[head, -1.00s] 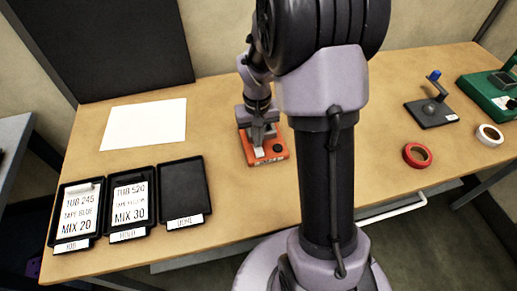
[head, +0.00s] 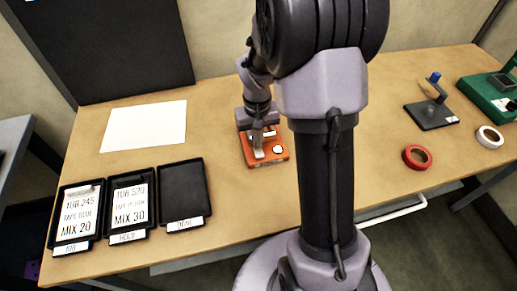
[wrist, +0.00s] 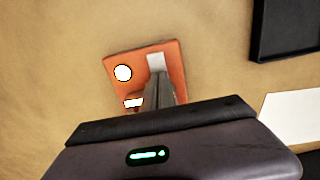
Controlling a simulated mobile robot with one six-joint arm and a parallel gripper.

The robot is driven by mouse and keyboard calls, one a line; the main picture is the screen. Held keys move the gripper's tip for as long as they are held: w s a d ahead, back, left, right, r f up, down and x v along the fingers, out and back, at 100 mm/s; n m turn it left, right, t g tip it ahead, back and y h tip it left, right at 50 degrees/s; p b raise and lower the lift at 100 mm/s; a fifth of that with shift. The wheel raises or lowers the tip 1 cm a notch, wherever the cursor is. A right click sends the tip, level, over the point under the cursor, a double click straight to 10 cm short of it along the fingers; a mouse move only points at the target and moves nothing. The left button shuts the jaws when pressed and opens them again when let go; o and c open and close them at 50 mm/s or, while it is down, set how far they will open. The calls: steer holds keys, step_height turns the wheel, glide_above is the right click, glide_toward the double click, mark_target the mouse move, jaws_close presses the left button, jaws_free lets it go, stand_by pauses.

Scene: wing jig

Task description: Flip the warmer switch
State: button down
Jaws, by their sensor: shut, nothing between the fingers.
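The warmer is an orange box (head: 246,158) on the table, under my gripper. A round white disc (head: 278,149) glows on its top, and it also shows bright in the wrist view (wrist: 122,73). The wrist view also shows a small bright white rectangle (wrist: 133,103) on the box, left of my fingers, and a pale grey piece (wrist: 156,62) at the fingertips. I cannot tell which of these is the switch. My gripper (head: 259,150) is shut and empty, with its tips low over the box or touching it. The fingers hide part of the box top.
Three black trays stand at the left; two hold printed cards, and the DONE tray (head: 183,190) is empty. A white sheet (head: 143,126) lies behind them. Red tape (head: 417,157), white tape (head: 489,138), a black stand (head: 432,114) and a green device (head: 490,95) are at the right.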

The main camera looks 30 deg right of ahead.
step_height(320, 180, up, 6)
steer(key=p, duration=0.4)
steer(key=s+a+r+t+b, duration=0.1)
steer(key=s+a+r+t, duration=0.1)
steer(key=s+a+r, duration=0.35)
steer(key=s+a+r+t+b, duration=0.1)
steer(key=s+a+r+t, duration=0.15)
steer(key=a+r, duration=0.45)
steer(key=s+a+r+m+t+y+b, duration=0.1)
steer(key=s+a+r+y, duration=0.1)
steer(key=s, duration=0.7)
steer(key=shift+s+a+r, duration=0.15)
steer(key=shift+a+r, duration=0.35)
steer(key=shift+a, duration=0.4)
